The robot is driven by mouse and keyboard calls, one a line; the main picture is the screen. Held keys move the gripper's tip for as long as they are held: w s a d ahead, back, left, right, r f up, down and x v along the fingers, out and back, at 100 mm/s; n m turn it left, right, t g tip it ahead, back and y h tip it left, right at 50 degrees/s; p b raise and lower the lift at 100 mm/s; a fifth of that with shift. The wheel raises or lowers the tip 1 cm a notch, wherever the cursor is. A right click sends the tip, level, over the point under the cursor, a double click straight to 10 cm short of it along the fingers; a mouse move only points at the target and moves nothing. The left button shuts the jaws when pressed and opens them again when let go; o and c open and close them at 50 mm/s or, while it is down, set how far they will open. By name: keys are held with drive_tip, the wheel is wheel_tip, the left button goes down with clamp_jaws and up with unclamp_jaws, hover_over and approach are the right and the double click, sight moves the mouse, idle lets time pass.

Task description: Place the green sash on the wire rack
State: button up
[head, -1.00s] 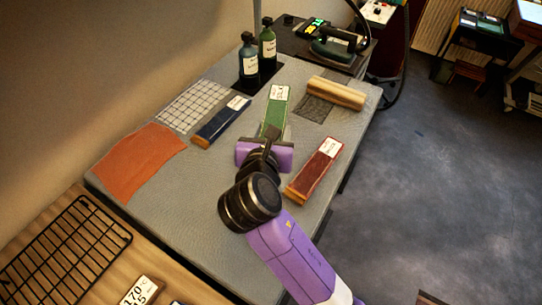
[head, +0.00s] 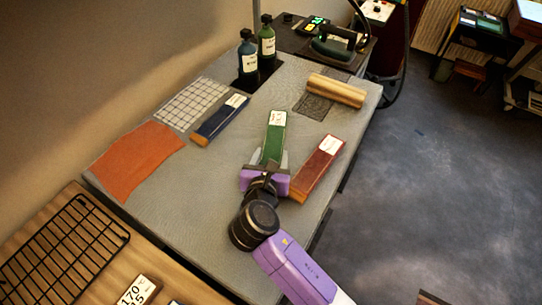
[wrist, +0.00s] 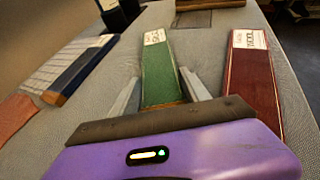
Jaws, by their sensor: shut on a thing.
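The green sash (head: 275,137), a long flat strip with a white label at its far end, is in my gripper (head: 268,166). In the wrist view the sash (wrist: 158,70) runs straight ahead between the two grey fingers (wrist: 160,95), which close on its near end. I cannot tell how far it is above the grey table. The black wire rack (head: 64,250) lies on the wooden surface at the lower left of the head view, well away from my gripper, with its visible bars bare.
A red strip (head: 318,168) lies close right of my gripper. A blue strip (head: 220,120), a checked cloth (head: 190,103) and an orange cloth (head: 135,160) lie left. A number sign (head: 138,291) is near the rack.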

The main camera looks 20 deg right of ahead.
drive_tip(key=o, duration=1.4)
